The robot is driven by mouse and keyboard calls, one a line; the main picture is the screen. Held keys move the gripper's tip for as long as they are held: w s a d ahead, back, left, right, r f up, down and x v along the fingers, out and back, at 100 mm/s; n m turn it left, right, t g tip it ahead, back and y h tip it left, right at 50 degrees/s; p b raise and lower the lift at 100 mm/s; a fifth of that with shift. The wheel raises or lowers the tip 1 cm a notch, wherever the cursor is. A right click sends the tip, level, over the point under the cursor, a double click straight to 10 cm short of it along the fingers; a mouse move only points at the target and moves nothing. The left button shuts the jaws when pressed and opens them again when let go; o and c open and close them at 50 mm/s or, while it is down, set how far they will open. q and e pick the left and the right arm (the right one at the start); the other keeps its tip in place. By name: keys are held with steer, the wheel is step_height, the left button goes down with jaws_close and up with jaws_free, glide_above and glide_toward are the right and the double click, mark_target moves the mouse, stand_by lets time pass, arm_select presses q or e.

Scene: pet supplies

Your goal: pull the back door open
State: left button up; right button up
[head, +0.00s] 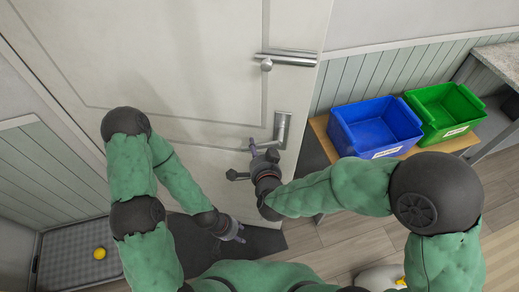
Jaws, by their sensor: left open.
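The back door (185,60) is a pale panelled door filling the upper left and middle of the head view. My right gripper (246,160) is at this lower fitting, close against the door face. Its fingers overlap the fitting's lever, so I cannot tell whether they grip it. My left gripper (238,233) is open and empty, low in front of the door, apart from both handles.
A blue bin (376,127) and a green bin (445,112) stand on a wooden bench (322,130) to the right of the door. A grey tray (65,258) with a yellow ball (99,253) lies at lower left. Wooden floor (340,245) shows at lower right.

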steer(key=shift+s+f, duration=0.1)
steer(key=v, duration=1.2)
